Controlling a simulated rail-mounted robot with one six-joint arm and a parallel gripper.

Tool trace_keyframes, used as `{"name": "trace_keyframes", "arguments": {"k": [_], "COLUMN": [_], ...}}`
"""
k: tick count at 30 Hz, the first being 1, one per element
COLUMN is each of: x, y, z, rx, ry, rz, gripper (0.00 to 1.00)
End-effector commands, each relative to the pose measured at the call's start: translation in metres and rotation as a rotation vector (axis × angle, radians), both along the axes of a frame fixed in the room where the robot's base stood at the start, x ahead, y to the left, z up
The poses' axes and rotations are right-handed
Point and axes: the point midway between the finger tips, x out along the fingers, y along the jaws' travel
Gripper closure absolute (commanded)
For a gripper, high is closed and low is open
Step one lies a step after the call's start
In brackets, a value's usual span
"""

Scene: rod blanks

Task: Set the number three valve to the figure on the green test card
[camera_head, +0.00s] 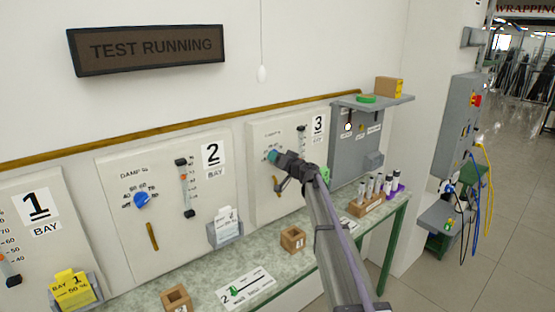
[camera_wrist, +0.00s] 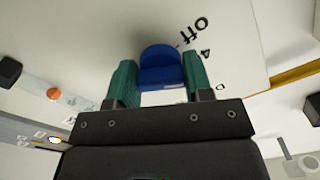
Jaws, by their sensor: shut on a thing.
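The number three panel (camera_head: 262,205) hangs on the wall behind the bench, with a "3 BAY" label (camera_head: 318,130). My gripper (camera_head: 273,157) is at its dial, and its green fingers are shut on a blue knob (camera_wrist: 161,68) in the wrist view. The fingers hide the knob in the head view. The "off" mark (camera_wrist: 190,31) shows upside down beside the knob, with part of a figure next to it. A green card (camera_head: 324,173) is partly seen beside my arm at the panel's lower right; its figure cannot be read.
The panel's slider (camera_head: 302,133) stands right of the dial. Panels two (camera_head: 115,215) and one (camera_head: 25,255) are to the left. The bench (camera_head: 265,262) below carries wooden blocks and a rack of tubes (camera_head: 367,205).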

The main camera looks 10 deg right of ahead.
Motion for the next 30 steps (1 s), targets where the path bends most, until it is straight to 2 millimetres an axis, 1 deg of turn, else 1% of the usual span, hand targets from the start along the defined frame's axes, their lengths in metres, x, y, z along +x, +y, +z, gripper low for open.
{"name": "trace_keyframes", "arguments": {"k": [3,4,12,19,22,26,30], "x": [0.000,0.000,0.000,-0.001,-0.007,-0.028,-0.060], "y": [0.000,0.000,0.000,0.000,-0.004,-0.014,-0.032], "z": [0.000,0.000,0.000,0.000,0.000,0.000,0.000], "rx": [0.001,0.001,0.001,0.002,0.002,0.001,0.002], "ry": [0.000,0.000,0.000,0.001,0.001,0.001,0.001], "rz": [0.000,0.000,0.000,0.000,0.000,-0.001,-0.001], "gripper": [0.77,0.52,0.28,0.28,0.28,0.28,0.28]}}
